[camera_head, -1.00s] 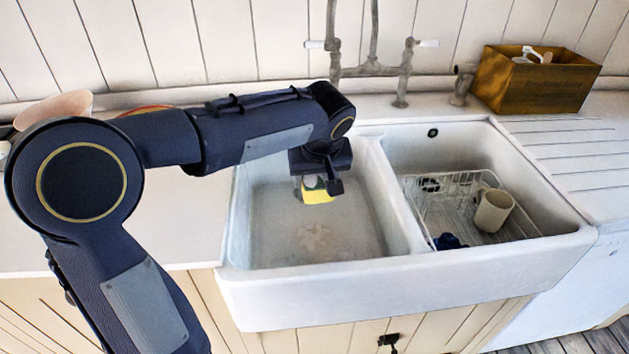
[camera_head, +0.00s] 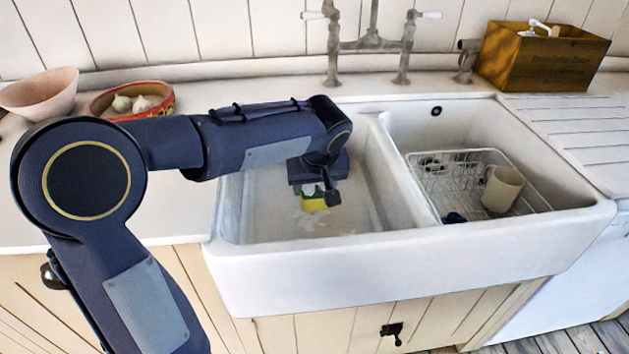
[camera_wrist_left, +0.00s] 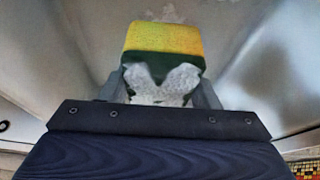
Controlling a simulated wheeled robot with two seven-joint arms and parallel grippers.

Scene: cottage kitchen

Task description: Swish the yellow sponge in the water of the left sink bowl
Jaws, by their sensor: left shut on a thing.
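The yellow sponge (camera_head: 314,204) with a dark green side is low in the left sink bowl (camera_head: 262,226). My left gripper (camera_head: 317,193) reaches down into this bowl and is shut on the sponge. In the left wrist view the sponge (camera_wrist_left: 163,42) sticks out beyond the fingers, yellow on top and green below. Shallow water seems to cover the bowl floor, with pale patches beside the sponge. The sponge is at or close to the water; I cannot tell how deep it sits. My right gripper is not in view.
A divider separates the right bowl, which holds a white wire rack (camera_head: 446,180) with a beige mug (camera_head: 502,188). A tap (camera_head: 372,42) stands behind. A wooden box (camera_head: 541,57) is at the back right. A pink bowl (camera_head: 42,94) and a red dish (camera_head: 130,99) stand left.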

